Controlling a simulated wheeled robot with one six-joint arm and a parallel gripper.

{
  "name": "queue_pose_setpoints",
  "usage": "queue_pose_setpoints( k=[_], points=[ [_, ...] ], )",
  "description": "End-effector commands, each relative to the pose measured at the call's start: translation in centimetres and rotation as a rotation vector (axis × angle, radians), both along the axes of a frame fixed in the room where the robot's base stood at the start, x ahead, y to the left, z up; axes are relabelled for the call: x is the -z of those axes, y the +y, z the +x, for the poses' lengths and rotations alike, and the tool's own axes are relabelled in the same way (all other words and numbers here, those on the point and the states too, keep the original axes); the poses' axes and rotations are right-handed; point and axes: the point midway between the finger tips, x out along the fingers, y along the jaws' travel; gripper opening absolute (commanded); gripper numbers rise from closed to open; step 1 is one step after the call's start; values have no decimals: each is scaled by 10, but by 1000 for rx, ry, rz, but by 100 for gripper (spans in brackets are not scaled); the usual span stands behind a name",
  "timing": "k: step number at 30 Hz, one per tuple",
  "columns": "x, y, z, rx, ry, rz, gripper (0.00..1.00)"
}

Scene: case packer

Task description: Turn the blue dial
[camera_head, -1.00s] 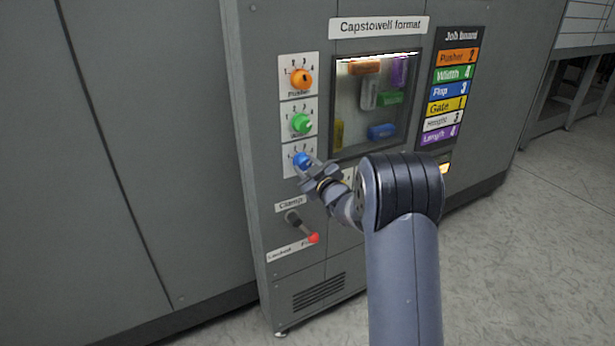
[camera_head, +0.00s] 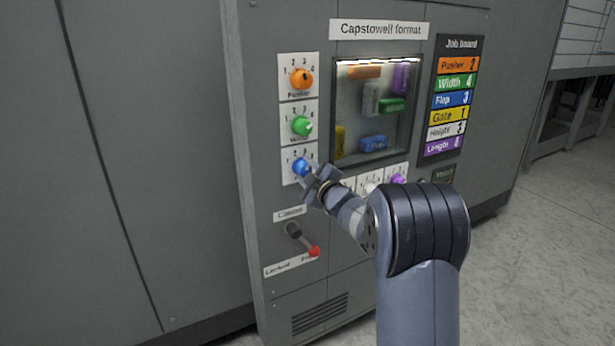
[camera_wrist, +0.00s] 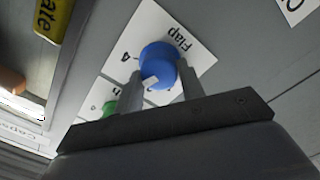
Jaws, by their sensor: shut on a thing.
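The blue dial (camera_head: 301,167) is the lowest of the dials in the left column on the grey machine, on a white plate. In the wrist view the blue dial (camera_wrist: 158,64) sits on its plate labelled Flap, with a pale mark on its near edge. My gripper (camera_head: 312,172) reaches it from the lower right. In the wrist view its two fingers (camera_wrist: 161,80) stand on either side of the dial and are shut on it. The job board (camera_head: 453,97) shows Flap 3 on a blue row. The numeral the dial points at is hard to read.
A green dial (camera_head: 302,125) and an orange dial (camera_head: 302,79) sit above the blue one. A clamp lever with a red tip (camera_head: 314,251) is below. A purple dial (camera_head: 398,179) is to the right. A lit window (camera_head: 345,110) shows coloured blocks.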

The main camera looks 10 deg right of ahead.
Motion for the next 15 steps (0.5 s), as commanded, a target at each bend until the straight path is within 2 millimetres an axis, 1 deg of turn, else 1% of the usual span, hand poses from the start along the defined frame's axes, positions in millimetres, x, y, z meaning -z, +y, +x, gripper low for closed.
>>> queue_pose_setpoints(
  k=[9, 10, 15],
  points=[
    [1, 0, 0, 0, 3, -1, 14],
    [1, 0, 0, 0, 3, -1, 39],
    [1, 0, 0, 0, 1, 0, 53]
  ],
)
